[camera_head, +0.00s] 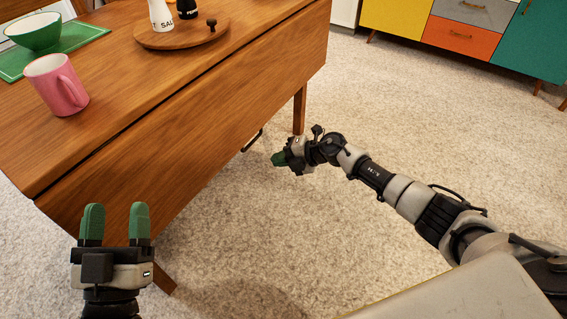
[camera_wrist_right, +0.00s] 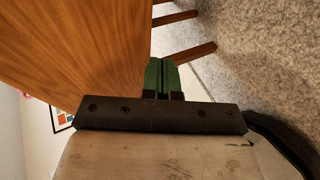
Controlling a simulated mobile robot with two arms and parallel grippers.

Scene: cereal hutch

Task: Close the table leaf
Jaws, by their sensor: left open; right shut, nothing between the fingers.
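The wooden table (camera_head: 120,90) fills the upper left of the head view. Its leaf (camera_head: 200,130) is a wide wooden panel hanging down along the near side, below a dark seam. A dark handle-like part (camera_head: 252,141) shows at the leaf's lower edge. My right gripper (camera_head: 278,159) is shut and empty, low over the floor, just right of that part. In the right wrist view its green fingers (camera_wrist_right: 163,76) are together beside a wooden panel (camera_wrist_right: 95,45); contact cannot be told. My left gripper (camera_head: 116,208) is open and empty in front of the leaf's near end.
On the tabletop are a pink mug (camera_head: 57,85), a green bowl (camera_head: 35,32) on a green mat (camera_head: 75,40), and a round board (camera_head: 182,36) with shakers. A table leg (camera_head: 299,108) stands beyond the leaf. Carpet (camera_head: 400,110) is clear toward the colored cabinet (camera_head: 460,38).

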